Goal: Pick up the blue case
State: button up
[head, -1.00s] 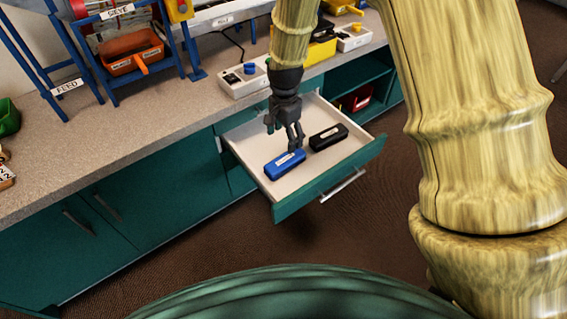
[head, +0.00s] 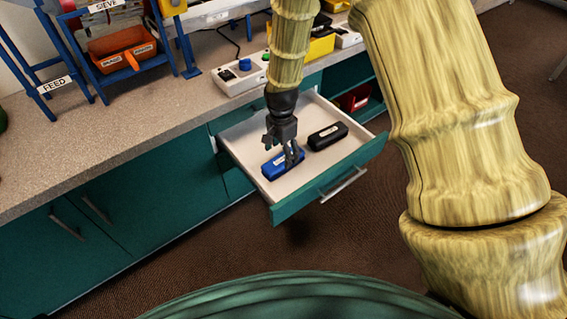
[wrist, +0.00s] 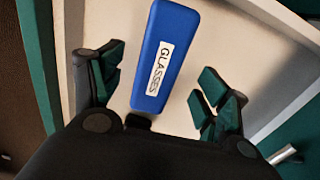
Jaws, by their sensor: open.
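The blue case (head: 272,168) lies in the open drawer (head: 300,192), left of a black case (head: 327,136). In the wrist view the blue case (wrist: 168,50) carries a white label reading GLASSES. My gripper (head: 284,160) is low over the blue case and hides part of it in the head view. In the wrist view my gripper (wrist: 160,88) is open, with one finger on each side of the case's near part. A gap shows between each finger and the case. I cannot tell how far the fingertips are above the drawer floor.
The drawer's teal front with its handle (head: 343,186) juts out from the counter (head: 140,130). A white box with a blue knob (head: 236,78) and an orange bin (head: 122,52) stand on the counter. An open shelf holds a red bin (head: 355,98).

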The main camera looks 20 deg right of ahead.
aim_at(283, 159)
notch_tip(283, 159, down, 5)
jog(key=shift+d+r+b, duration=0.1)
jog(key=shift+d+b, duration=0.05)
jog(key=shift+b, duration=0.35)
jog(key=c, duration=1.2)
